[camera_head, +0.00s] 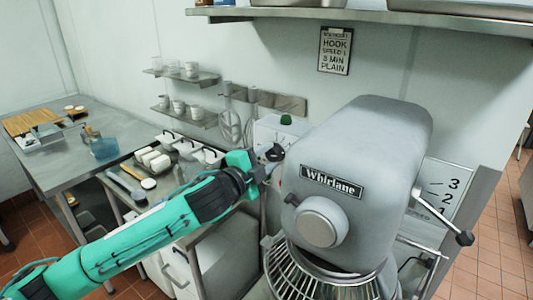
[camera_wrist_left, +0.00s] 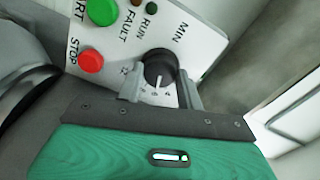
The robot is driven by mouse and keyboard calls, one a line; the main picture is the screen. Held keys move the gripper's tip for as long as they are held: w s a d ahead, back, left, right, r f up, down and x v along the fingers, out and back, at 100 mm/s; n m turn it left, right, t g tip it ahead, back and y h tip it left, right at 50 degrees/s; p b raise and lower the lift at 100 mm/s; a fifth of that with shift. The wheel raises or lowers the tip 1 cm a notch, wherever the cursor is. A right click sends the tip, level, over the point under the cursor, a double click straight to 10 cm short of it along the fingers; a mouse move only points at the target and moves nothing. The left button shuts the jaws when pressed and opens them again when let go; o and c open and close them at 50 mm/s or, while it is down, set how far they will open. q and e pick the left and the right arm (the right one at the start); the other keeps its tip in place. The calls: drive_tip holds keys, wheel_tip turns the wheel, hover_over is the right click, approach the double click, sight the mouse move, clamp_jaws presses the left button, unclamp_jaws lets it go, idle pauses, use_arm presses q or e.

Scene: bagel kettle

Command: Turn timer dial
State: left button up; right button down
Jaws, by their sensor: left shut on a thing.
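The timer dial (camera_wrist_left: 159,68) is a round black knob on a white control panel (camera_wrist_left: 140,25), with numbers around it and "MIN" printed beside it. In the left wrist view my left gripper (camera_wrist_left: 160,85) has one finger on each side of the dial and is shut on it. In the head view my left gripper (camera_head: 262,165) reaches the panel beside the grey mixer (camera_head: 365,145) labelled "Whirlane", and the dial is hard to make out there. My right gripper is not in view.
A green button (camera_wrist_left: 102,12) and a red stop button (camera_wrist_left: 90,61) sit close to the dial. The mixer's wire bowl guard (camera_head: 300,270) is near my left arm. A sign (camera_head: 334,50) on the wall reads hook, speed 1, 8 min, plain.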

use_arm(q)
drive_tip(key=shift+m+p, duration=0.9)
drive_tip(key=shift+m, duration=1.4)
drive_tip(key=o, duration=1)
drive_tip(key=shift+s, duration=0.1)
drive_tip(key=b+v, duration=0.4)
drive_tip(key=v, duration=0.9)
drive_tip(key=shift+s+a, duration=0.25)
